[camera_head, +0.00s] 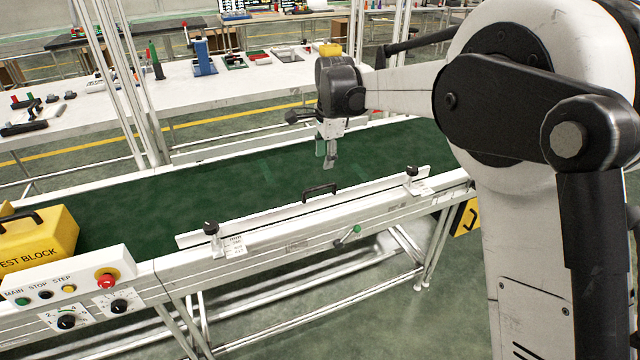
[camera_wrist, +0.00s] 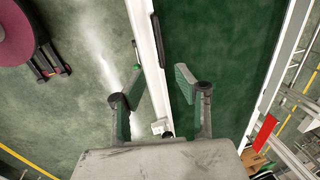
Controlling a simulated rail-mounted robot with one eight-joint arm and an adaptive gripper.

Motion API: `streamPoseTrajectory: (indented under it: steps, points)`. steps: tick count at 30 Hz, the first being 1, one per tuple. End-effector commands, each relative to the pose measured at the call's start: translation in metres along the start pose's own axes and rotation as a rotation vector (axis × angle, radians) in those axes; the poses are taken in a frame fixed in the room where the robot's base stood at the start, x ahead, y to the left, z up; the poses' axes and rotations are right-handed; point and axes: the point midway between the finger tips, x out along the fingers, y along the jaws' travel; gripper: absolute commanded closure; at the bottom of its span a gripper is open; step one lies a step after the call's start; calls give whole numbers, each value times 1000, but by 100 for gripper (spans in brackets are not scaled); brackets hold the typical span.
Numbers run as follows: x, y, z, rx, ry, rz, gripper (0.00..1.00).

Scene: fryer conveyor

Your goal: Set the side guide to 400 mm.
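The side guide (camera_head: 270,217) is a long white rail along the near edge of the green conveyor belt (camera_head: 170,195). It has a black handle (camera_head: 319,191) at its middle and black clamp knobs at its left (camera_head: 211,228) and right (camera_head: 411,172) ends. A small printed scale (camera_head: 233,246) sits by the left knob; its numbers are too small to read. My gripper (camera_head: 327,158) hangs above the belt, higher than the handle. In the wrist view my gripper (camera_wrist: 158,88) is open and empty, with the guide rail (camera_wrist: 147,60) and handle (camera_wrist: 158,40) below and beyond it.
A yellow test block (camera_head: 38,240) stands on the belt at the left. The control panel (camera_head: 75,285) has buttons, a red stop and dials at the near left. A green-tipped lever (camera_head: 350,235) is on the front frame. A white workbench (camera_head: 180,88) stands behind.

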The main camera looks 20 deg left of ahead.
Motion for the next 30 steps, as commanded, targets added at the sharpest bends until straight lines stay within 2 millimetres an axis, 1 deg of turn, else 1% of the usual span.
streamPoseTrajectory:
  steps: [1, 6, 15, 21, 30]
  points:
    - [10, 0, 0, 0, 0, 0, 68]
    - [42, 0, 0, -1, 0, 0, 68]
    - [93, 0, 0, -1, 0, 0, 68]
    - [111, 0, 0, -1, 0, 0, 68]
    - [115, 0, 0, -1, 0, 0, 68]
